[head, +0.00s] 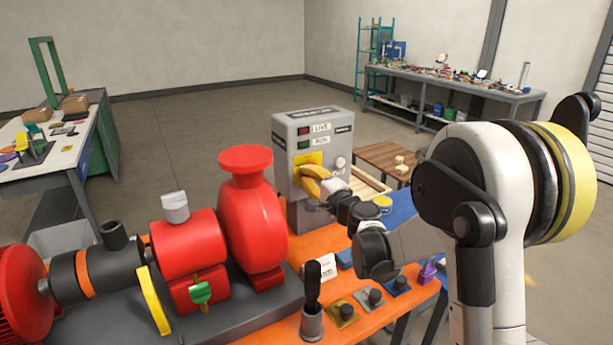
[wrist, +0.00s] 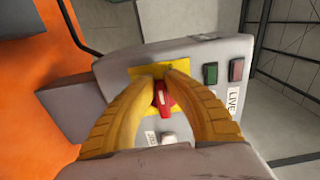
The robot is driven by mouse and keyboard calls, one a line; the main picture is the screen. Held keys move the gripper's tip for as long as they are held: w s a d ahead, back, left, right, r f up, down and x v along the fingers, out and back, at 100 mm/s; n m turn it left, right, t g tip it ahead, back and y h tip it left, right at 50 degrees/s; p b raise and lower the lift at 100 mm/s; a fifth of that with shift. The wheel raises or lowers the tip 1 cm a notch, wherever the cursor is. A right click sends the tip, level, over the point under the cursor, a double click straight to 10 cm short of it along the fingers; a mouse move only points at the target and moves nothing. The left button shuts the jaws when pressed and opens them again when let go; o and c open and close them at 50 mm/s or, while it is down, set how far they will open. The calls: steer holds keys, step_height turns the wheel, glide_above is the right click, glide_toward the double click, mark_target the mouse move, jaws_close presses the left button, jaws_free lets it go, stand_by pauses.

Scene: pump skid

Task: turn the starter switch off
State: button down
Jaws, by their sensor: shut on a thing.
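The starter box (head: 287,131) is a grey cabinet standing at the far end of the orange skid. It has a yellow plate (head: 301,160) on its front, and indicators beside labels reading LIVE and RUN. The starter switch (wrist: 162,98) is a red handle on the yellow plate in the wrist view. My gripper (wrist: 164,80) has two yellow fingers closed around the red handle from both sides. In the head view my gripper (head: 318,182) reaches the box front and its fingers hide the handle. Part of the handle is hidden between the fingertips.
A red pump (head: 252,215) stands left of the box on the skid. A black lever (head: 313,290) and several small knob plates (head: 370,297) are at the front. A white knob (head: 340,162) sits right of the switch. A wooden table (head: 385,158) stands behind the box.

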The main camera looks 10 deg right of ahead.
steer(key=c, duration=1.4)
jaws_free()
steer(key=shift+s, duration=0.1)
steer(key=v, duration=1.1)
steer(key=shift+s+d, duration=0.15)
steer(key=shift+s, duration=0.2)
